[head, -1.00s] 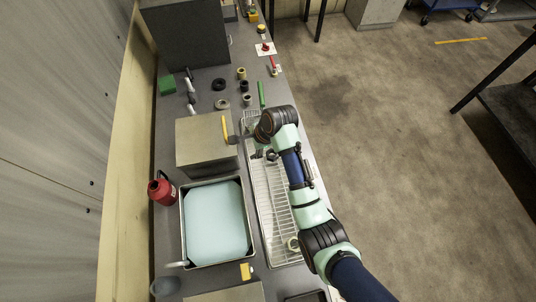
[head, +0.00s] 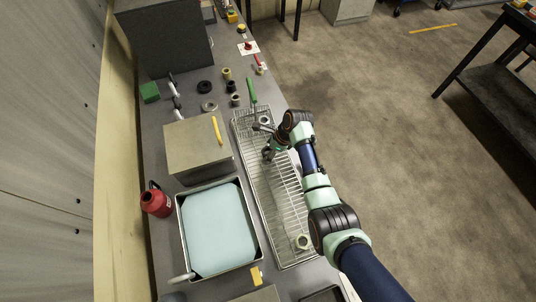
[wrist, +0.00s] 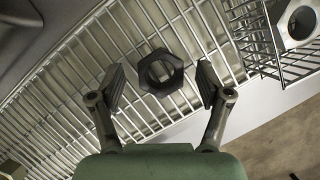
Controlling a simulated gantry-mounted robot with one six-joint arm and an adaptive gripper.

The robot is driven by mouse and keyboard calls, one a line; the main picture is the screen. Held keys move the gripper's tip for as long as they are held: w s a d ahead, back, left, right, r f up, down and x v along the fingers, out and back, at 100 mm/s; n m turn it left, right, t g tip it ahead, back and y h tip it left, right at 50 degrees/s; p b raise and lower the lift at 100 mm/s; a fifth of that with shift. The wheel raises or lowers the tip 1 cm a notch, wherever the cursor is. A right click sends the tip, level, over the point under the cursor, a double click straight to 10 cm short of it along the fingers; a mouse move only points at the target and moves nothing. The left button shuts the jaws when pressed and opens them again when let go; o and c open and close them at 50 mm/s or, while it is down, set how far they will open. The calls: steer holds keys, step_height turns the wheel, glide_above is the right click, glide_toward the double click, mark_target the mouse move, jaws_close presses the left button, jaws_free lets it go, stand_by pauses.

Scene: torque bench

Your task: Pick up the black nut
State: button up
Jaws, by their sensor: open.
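The black nut (wrist: 161,73) is a dark hexagonal ring on a wire rack (wrist: 75,82) in the wrist view. My gripper (wrist: 160,86) is open, with one finger on each side of the nut. Gaps show between the nut and both finger pads, so nothing is held. In the head view, my gripper (head: 265,140) is over the far half of the long rack (head: 272,192). I cannot make out the black nut there.
A pale metal nut (wrist: 297,22) shows at the wrist view's upper right, by a wire basket edge (wrist: 270,60). Another pale nut (head: 303,241) lies at the rack's near end. A beige box (head: 196,148) and a tray (head: 258,240) stand left of the rack.

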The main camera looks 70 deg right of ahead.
steer(key=shift+f, duration=0.1)
steer(key=shift+c, duration=0.3)
steer(key=c, duration=1.4)
step_height(320, 180, up, 20)
steer(key=p, duration=0.6)
steer(key=shift+w, duration=0.1)
